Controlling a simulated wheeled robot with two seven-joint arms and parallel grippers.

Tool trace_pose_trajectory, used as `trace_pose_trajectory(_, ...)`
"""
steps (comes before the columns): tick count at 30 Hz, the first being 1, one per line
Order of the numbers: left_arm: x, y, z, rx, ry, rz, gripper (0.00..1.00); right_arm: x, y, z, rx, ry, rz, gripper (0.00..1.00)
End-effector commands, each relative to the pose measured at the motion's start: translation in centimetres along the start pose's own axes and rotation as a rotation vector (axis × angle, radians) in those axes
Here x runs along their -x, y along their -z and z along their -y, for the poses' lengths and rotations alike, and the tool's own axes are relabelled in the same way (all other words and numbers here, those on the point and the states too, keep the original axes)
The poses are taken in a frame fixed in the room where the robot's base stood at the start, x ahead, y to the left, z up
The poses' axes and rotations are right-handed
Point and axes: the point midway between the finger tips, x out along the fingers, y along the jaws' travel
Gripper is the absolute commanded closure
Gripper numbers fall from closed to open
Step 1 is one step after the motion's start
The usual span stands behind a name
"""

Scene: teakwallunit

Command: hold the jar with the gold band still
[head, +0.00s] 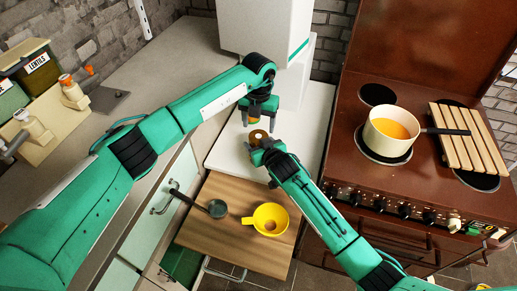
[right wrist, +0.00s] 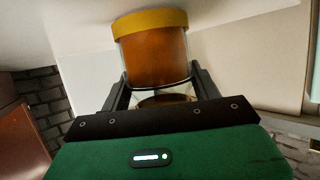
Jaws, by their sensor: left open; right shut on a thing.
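The jar with the gold band (right wrist: 154,55) has clear sides and amber-brown contents, with its gold band at the top of the right wrist view. In the head view its round top (head: 257,134) shows over the white counter. My right gripper (head: 261,146) is shut on the jar, one finger on each side, as the right wrist view shows. My left gripper (head: 259,121) is open just beyond the jar, its fingers pointing down. Whether it touches the jar cannot be told. The jar's lower part is hidden in the head view.
A wooden board (head: 215,233) below holds a yellow funnel-like cup (head: 270,219) and a small dark-handled pan (head: 217,208). Right, a brown stove (head: 350,135) carries a pot of orange liquid (head: 391,131) and a slatted rack (head: 465,140). A white appliance (head: 262,28) stands behind.

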Motion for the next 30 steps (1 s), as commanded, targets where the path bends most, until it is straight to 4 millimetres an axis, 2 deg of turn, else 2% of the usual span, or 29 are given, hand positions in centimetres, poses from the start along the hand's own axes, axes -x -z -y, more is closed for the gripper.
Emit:
trace_pose_trajectory(3,-1.9,0.1,0.0,0.000,0.000,-0.003,0.33,0.0,0.0,0.0,0.000,0.000,0.000,1.00)
trace_pose_trajectory(9,-3.8,0.0,0.0,0.001,0.000,-0.001,0.33,0.0,0.0,0.0,0.000,0.000,0.000,1.00)
trace_pose_trajectory(20,-4.2,0.0,0.0,0.000,0.000,0.000,0.33,0.0,0.0,0.0,0.000,0.000,0.000,1.00)
trace_pose_trajectory(24,-4.2,0.0,0.0,0.000,0.000,0.000,0.60,0.0,0.0,0.0,0.000,0.000,0.000,1.00)
trace_pose_trajectory(26,-4.2,0.0,0.0,0.000,0.000,0.000,0.70,0.0,0.0,0.0,0.000,0.000,0.000,1.00)
trace_pose_trajectory(30,-4.2,0.0,0.0,0.000,-0.001,0.000,0.71,0.0,0.0,0.0,0.000,0.000,0.000,1.00)
